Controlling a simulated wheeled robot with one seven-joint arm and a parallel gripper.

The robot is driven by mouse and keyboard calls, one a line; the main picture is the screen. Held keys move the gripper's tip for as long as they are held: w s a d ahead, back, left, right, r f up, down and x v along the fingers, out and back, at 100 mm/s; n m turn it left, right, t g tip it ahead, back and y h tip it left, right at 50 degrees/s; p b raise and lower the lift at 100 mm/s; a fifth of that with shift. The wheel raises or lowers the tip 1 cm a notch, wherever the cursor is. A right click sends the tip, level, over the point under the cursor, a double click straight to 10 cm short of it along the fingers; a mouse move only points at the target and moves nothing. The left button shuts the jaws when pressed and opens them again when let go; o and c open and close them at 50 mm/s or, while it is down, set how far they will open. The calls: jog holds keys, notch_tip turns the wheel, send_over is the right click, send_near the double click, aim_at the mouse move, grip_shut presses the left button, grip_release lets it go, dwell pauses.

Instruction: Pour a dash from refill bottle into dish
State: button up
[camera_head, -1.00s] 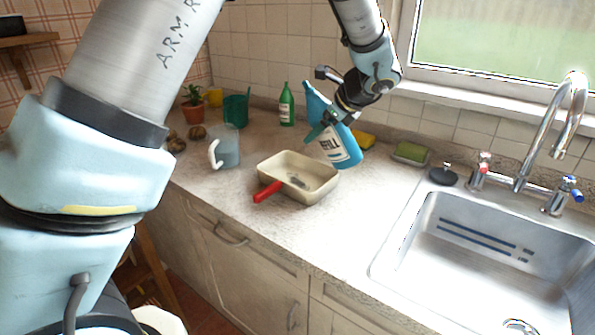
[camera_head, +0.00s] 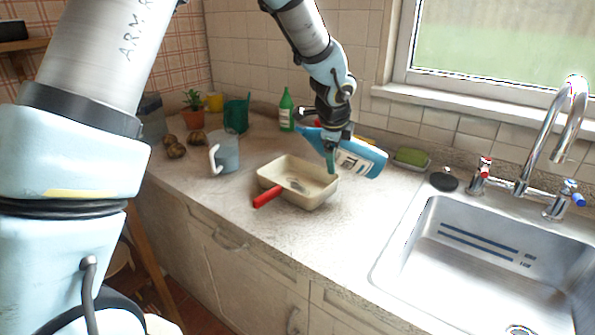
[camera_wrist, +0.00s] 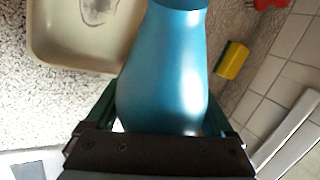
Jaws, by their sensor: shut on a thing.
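The blue refill bottle (camera_head: 364,158) is held in my gripper (camera_head: 333,158), which is shut around its body. The bottle lies tipped nearly on its side, base to the right and narrow end up-left, partly hidden by my gripper. The cream rectangular dish (camera_head: 320,199) stands on the counter below and left of the bottle, apart from it. A greyish patch shows on its floor. In the wrist view the bottle (camera_wrist: 165,75) fills the middle between the fingers, its top cut off by the frame. The dish (camera_wrist: 75,60) shows at upper left. No liquid stream is visible.
A red handle (camera_head: 267,195) is at the dish's front left. A green sponge (camera_head: 411,157) and the sink (camera_head: 470,250) are right. The front counter is clear.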

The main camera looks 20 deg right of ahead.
jog(key=shift+d+r+g+p, duration=0.1)
jog(key=shift+r+g+p, duration=0.2)
jog(key=shift+r+p, duration=0.05)
jog(key=p, duration=0.1)
jog(key=r+h+p, duration=0.1)
jog(key=p, duration=0.1)
jog(key=shift+s+d+r+n+g, duration=0.2)
jog(key=shift+s+d+n+g, duration=0.1)
jog(key=shift+s+d+r+h+p, duration=0.1)
jog(key=shift+d+h+p, duration=0.05)
jog(key=shift+h+p, duration=0.3)
jog(key=shift+f, duration=0.55)
jog(key=shift+s+d+f+g+h+p, duration=0.2)
jog(key=shift+f+g+h+p, duration=0.25)
jog(key=shift+f+h, duration=0.15)
jog(key=shift+f, duration=0.1)
jog(key=shift+d+n+g+h+p, duration=0.1)
jog(key=shift+n+g+h+p, duration=0.25)
jog(key=shift+p, duration=0.55)
dwell(0.4)
